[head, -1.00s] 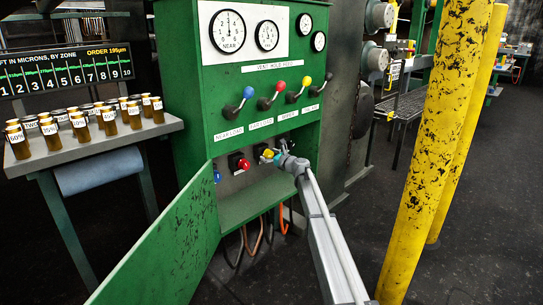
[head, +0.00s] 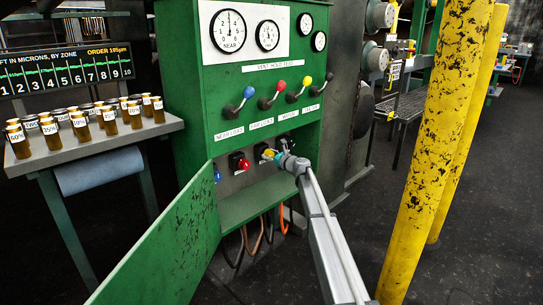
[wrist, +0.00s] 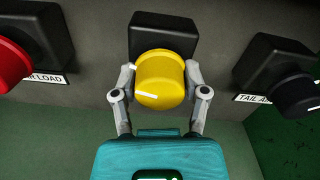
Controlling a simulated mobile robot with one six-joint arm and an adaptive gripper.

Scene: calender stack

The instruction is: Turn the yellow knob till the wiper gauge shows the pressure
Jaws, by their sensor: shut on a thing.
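The yellow knob (head: 267,155) sits in the lower row of the green cabinet. In the wrist view the yellow knob (wrist: 160,72) stands on a black block, with a white mark low on its left side. My gripper (wrist: 160,84) is shut on it, one finger on each side. In the head view my gripper (head: 273,156) reaches the knob from the right. Dial gauges sit at the cabinet's top: a near gauge (head: 229,31), a second large gauge (head: 267,36) and two smaller ones (head: 304,23) (head: 318,41). I cannot read which is the wiper gauge.
A red knob (wrist: 12,66) is left of my gripper and a black knob (wrist: 298,95) right. Several levers stand above. The open cabinet door (head: 165,245) hangs at left. Yellow posts (head: 435,150) stand at right. A bench (head: 95,150) with several jars is at left.

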